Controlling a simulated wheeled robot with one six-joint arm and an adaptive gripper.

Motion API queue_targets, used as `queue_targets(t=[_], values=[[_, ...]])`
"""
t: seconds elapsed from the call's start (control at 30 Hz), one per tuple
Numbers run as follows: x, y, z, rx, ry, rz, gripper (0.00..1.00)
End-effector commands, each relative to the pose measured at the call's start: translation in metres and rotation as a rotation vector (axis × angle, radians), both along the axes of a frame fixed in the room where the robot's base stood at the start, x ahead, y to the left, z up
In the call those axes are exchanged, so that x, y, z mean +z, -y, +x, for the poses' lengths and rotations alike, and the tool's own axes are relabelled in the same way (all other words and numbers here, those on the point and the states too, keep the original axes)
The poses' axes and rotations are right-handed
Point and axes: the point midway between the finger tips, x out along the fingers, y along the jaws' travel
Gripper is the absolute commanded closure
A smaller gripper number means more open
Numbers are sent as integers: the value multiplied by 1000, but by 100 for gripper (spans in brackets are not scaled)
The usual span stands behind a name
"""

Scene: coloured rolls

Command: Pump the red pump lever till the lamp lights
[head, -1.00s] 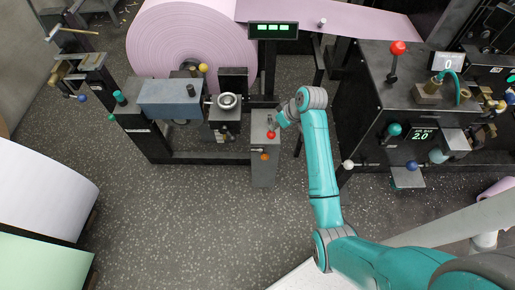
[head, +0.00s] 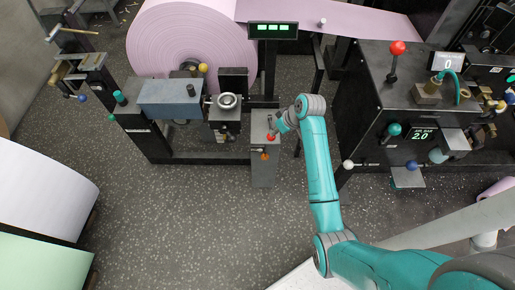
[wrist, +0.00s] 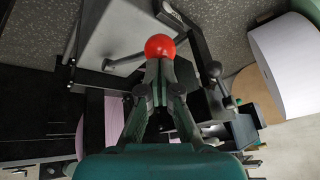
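The pump lever's red ball knob (head: 270,137) is on the front of a narrow grey cabinet (head: 263,172). In the wrist view the red knob (wrist: 160,46) is right at my fingertips, with its grey rod running off to the left. My gripper (wrist: 159,66) has its two dark fingers close together, narrower than the knob, and the tips seem to touch its near side. In the head view my wrist hides most of the gripper, just above and right of the knob. A black display (head: 273,31) above shows several lit green squares; I cannot tell whether this is the lamp.
An orange knob (head: 265,156) is just below the red one. A large pink roll (head: 190,45) is behind on the left machine. Another red-knobbed lever (head: 397,47) stands on the right machine. White and green rolls (head: 45,195) lie at left. The floor in the middle is clear.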

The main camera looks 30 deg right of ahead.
Motion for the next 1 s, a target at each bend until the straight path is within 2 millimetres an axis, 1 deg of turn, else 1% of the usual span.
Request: queue_targets(t=[1.0], values=[[-40, -4, -6, -1, 0, 0, 100]])
